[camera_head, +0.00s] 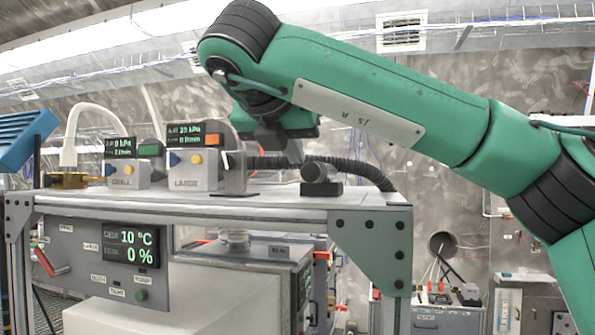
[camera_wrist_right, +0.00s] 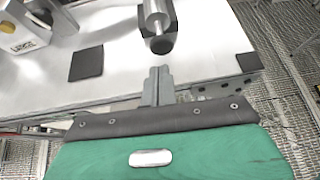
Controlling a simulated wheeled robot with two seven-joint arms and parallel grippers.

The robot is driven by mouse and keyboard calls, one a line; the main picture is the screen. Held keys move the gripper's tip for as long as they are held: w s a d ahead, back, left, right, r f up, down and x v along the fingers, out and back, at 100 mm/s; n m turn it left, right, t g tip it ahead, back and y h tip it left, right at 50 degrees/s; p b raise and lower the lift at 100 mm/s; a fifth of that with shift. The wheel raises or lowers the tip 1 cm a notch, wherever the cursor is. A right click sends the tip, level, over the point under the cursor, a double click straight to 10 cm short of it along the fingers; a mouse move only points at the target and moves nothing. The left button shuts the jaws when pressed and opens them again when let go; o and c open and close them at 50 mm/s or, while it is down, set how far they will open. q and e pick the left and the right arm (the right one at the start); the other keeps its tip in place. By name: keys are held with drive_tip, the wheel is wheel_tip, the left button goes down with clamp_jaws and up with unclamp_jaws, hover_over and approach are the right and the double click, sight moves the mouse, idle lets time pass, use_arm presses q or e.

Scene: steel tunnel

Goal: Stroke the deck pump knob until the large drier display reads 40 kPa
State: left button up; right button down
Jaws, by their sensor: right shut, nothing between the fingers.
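The large drier (camera_head: 193,170) stands on the bench deck, and its display (camera_head: 198,133) appears to read 23 kPa over 0 l/min. The deck pump (camera_head: 321,173) is a small cylinder on a dark block at the right part of the deck. In the right wrist view the pump shows as a steel cylinder with a dark round knob end (camera_wrist_right: 161,45). My right gripper (camera_wrist_right: 159,72) is shut and empty, just short of that knob, with a small gap in the picture. In the head view my right gripper (camera_head: 293,152) is above and left of the pump. My left gripper is not in view.
The small drier (camera_head: 123,174) stands to the left, its display (camera_head: 120,147) showing 0 kPa. A black corrugated hose (camera_head: 365,171) runs behind the pump. A lower panel display (camera_head: 131,246) reads 10 °C and 0 %. The deck (camera_head: 265,192) is clear in front of the pump.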

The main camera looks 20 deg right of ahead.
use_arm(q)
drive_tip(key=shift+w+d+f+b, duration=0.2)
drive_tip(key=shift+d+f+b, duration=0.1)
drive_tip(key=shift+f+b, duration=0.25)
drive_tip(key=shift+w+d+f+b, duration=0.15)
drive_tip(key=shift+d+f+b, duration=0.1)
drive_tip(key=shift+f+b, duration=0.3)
use_arm(e)
drive_tip(key=v, duration=0.5)
drive_tip(key=shift+s+a+r, duration=0.15)
drive_tip(key=shift+s+r, duration=0.15)
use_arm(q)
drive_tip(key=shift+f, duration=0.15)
use_arm(e)
drive_tip(key=shift+s+a, duration=0.15)
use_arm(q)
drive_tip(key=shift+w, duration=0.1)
